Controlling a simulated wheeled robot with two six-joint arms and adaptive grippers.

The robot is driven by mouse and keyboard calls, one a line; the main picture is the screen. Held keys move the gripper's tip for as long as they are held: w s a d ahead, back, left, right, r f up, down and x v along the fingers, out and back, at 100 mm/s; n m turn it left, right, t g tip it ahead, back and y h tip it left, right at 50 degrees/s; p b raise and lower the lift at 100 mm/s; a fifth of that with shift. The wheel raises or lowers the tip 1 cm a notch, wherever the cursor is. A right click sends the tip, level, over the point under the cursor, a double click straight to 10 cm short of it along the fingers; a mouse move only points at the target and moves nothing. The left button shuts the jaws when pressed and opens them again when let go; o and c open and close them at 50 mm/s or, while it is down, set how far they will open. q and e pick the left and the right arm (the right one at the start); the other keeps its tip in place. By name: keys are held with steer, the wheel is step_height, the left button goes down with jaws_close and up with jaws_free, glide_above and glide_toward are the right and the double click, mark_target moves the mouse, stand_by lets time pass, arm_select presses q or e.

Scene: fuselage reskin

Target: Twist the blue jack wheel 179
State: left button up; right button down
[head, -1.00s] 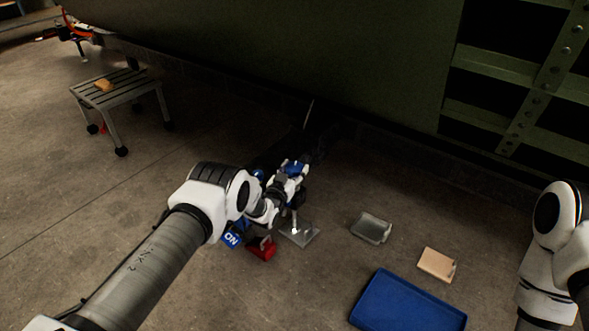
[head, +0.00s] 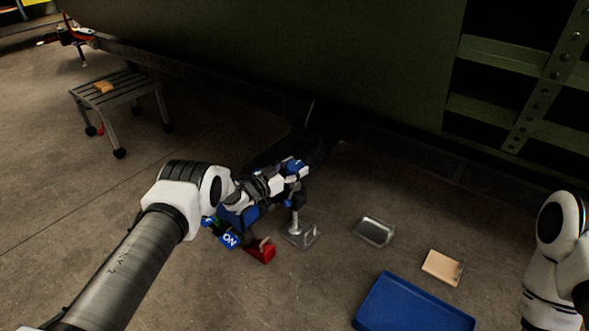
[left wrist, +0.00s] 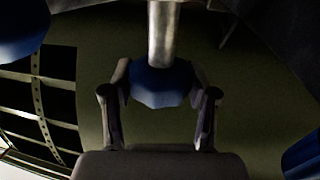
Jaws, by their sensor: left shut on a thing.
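The blue jack wheel (head: 295,167) sits at the top of a metal jack post (head: 295,217) that stands on a grey base plate (head: 301,237). In the left wrist view the wheel (left wrist: 160,84) is a faceted blue knob on a bright metal shaft. My left gripper (head: 288,173) is shut on the wheel. In the left wrist view its two dark fingers (left wrist: 159,98) lie on either side of the wheel. In the head view the gripper hides part of the wheel. My right arm shows at the right edge, but its gripper is out of view.
A red block (head: 261,251) and a blue "ON" sign (head: 229,240) lie close to the jack. A metal tray (head: 373,230), a tan piece (head: 442,267) and a blue tray (head: 412,307) lie to the right. The dark green fuselage (head: 300,55) hangs low behind.

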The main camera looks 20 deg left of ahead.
mark_target(288, 171)
arm_select(q)
steer(key=o, duration=1.2)
steer(key=shift+c, duration=0.2)
steer(key=shift+s+a, duration=0.1)
steer(key=v, duration=0.7)
steer(key=shift+s, duration=0.1)
